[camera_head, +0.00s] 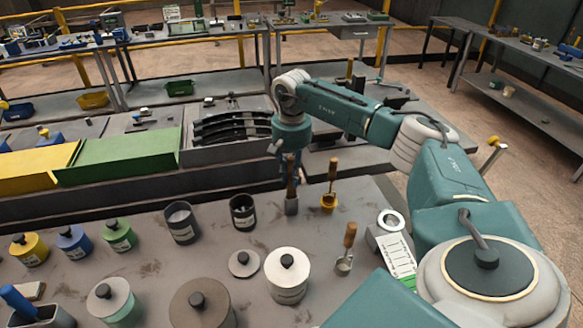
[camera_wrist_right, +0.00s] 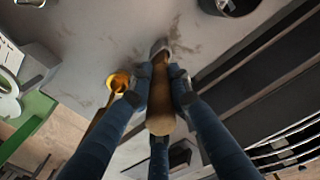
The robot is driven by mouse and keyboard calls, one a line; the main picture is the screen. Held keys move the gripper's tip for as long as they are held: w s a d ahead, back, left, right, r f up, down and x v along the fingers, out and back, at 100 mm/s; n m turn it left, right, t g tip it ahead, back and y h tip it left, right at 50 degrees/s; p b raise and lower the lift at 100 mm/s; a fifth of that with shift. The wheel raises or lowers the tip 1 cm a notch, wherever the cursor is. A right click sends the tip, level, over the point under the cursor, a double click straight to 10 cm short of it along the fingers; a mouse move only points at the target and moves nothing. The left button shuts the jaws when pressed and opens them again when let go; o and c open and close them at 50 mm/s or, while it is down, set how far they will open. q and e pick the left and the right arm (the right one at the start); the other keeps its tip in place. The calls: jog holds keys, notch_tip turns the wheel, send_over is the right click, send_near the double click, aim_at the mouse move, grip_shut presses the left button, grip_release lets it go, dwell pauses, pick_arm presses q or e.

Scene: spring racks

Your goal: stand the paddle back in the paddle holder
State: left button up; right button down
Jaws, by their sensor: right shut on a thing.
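My right gripper (camera_head: 288,168) has its fingers closed around the upright wooden handle of the paddle (camera_head: 291,178). The paddle's grey lower end (camera_head: 291,206) points down at the far edge of the grey table; I cannot tell if it touches the top. In the right wrist view, the gripper's blue fingers (camera_wrist_right: 163,85) surround the handle (camera_wrist_right: 160,110). A yellow cup-like piece (camera_head: 329,203) with its own wooden handle stands just right of the paddle. I cannot tell for sure which thing is the paddle holder. My left gripper is not in view.
A metal scoop (camera_head: 345,262) with a wooden handle stands nearer on the table. Several lidded canisters and open cups (camera_head: 182,222) fill the middle and left. A grey box (camera_head: 50,318) with a blue handle sits at lower left. Green and yellow bins (camera_head: 120,158) lie beyond.

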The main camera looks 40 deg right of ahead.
aim_at(292, 158)
jog(key=shift+f, duration=0.3)
jog(key=c, duration=1)
grip_release()
jog(key=shift+c, duration=0.2)
jog(key=shift+r, duration=0.1)
jog(key=shift+r+p, duration=2.45)
jog(key=shift+r, duration=1)
jog(key=shift+f, duration=0.1)
